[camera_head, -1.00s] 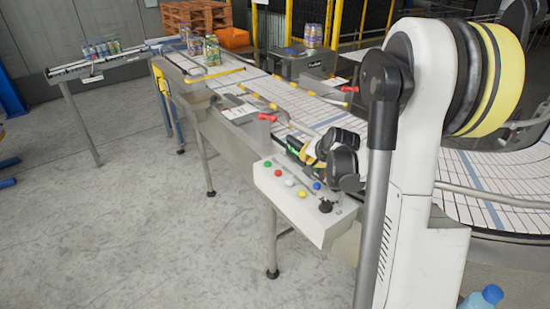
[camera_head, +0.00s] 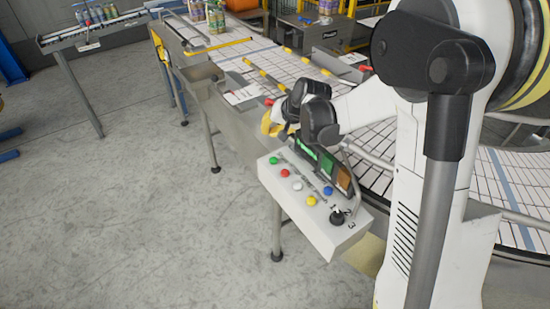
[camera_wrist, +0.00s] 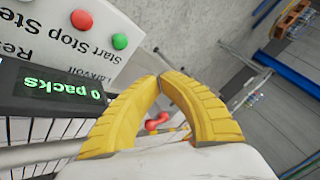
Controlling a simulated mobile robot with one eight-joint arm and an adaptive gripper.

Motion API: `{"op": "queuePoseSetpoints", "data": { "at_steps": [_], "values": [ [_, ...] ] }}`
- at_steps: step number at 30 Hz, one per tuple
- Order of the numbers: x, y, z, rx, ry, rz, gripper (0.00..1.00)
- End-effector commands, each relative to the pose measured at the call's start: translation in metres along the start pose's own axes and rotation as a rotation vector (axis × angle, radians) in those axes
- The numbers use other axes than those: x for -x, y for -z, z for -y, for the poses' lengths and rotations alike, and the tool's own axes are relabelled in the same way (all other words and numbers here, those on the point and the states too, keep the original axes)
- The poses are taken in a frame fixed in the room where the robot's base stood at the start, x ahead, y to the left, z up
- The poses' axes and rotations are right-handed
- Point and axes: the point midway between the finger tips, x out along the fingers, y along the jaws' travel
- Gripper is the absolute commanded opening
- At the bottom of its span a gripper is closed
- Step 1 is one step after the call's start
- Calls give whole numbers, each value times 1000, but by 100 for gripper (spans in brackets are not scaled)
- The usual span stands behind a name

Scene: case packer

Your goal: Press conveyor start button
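The control box (camera_head: 320,232) has a sloped pale panel with several coloured buttons. The green button (camera_head: 274,160) is at its far left end, beside a red button (camera_head: 285,170). In the wrist view, the green button (camera_wrist: 120,41) and red button (camera_wrist: 82,19) sit by upside-down lettering that includes "Start" and "Stop". My gripper (camera_head: 268,124) is above and beyond the panel's green-button end. In the wrist view, my gripper's yellow fingers (camera_wrist: 160,76) meet at the tips, with nothing seen between them. They appear apart from the green button.
A black rotary knob (camera_head: 337,215) is at the near end. Behind is the conveyor (camera_head: 250,62) with guide rails and red clamp handles. Grey floor (camera_head: 110,220) is open to the left.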

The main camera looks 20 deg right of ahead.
Motion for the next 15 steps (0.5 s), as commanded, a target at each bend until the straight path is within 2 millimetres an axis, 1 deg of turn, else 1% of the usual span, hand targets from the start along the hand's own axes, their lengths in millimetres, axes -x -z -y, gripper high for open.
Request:
{"op": "queuePoseSetpoints", "data": {
  "at_steps": [5,8,15],
  "values": [
    [-7,-3,-4,-1,0,0,0],
    [-15,-8,-8,-1,0,-1,0],
    [-41,-22,-23,-1,0,-1,0]
  ]
}}
